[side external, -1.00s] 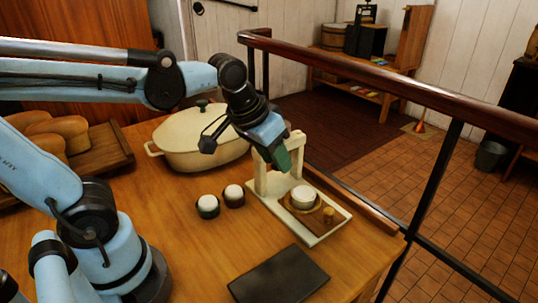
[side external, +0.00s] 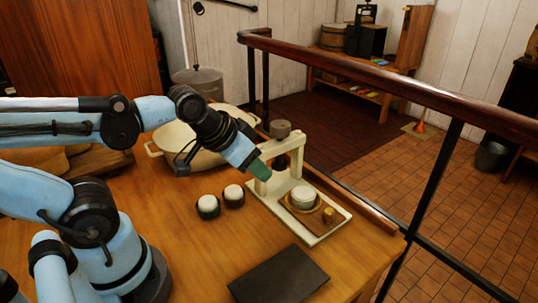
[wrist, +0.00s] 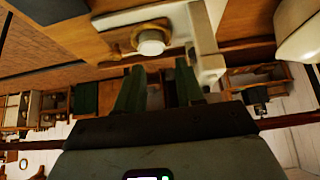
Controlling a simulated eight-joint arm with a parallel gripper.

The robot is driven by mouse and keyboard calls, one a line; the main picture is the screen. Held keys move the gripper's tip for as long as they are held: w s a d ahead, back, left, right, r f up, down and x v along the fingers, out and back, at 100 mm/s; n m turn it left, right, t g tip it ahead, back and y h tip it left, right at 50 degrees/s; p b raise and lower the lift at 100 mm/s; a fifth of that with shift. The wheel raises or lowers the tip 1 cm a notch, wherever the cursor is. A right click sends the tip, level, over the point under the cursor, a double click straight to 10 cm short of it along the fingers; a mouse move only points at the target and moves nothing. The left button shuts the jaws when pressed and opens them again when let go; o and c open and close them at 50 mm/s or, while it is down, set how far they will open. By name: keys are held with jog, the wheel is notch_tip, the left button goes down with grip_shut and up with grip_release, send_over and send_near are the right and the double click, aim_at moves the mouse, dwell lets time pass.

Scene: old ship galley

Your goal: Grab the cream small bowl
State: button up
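The cream small bowl (side external: 303,196) sits upright on a round wooden piece on a small brown board, at the base of a cream stand (side external: 320,231). It also shows in the wrist view (wrist: 151,44), above and beyond the fingers. My gripper (side external: 262,171) is to the left of the bowl and higher, in front of the stand's upright, apart from the bowl. In the wrist view my two green fingers (wrist: 158,88) are spread with nothing between them.
Two dark cups with white tops (side external: 208,206) (side external: 233,196) stand left of the stand. A black slab (side external: 279,277) lies in front. A large cream pot (side external: 188,147) stands behind my gripper. A dark rail (side external: 370,72) runs beyond the table edge.

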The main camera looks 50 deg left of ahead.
dwell(0.4)
jog(key=o, duration=1)
jog(key=n+g, duration=0.4)
jog(key=g, duration=0.2)
send_near(304, 191)
jog(key=shift+y, duration=0.3)
jog(key=shift+w+f, duration=0.2)
jog(key=shift+f, duration=2.05)
jog(key=shift+w+f, duration=0.2)
jog(key=shift+f, duration=2)
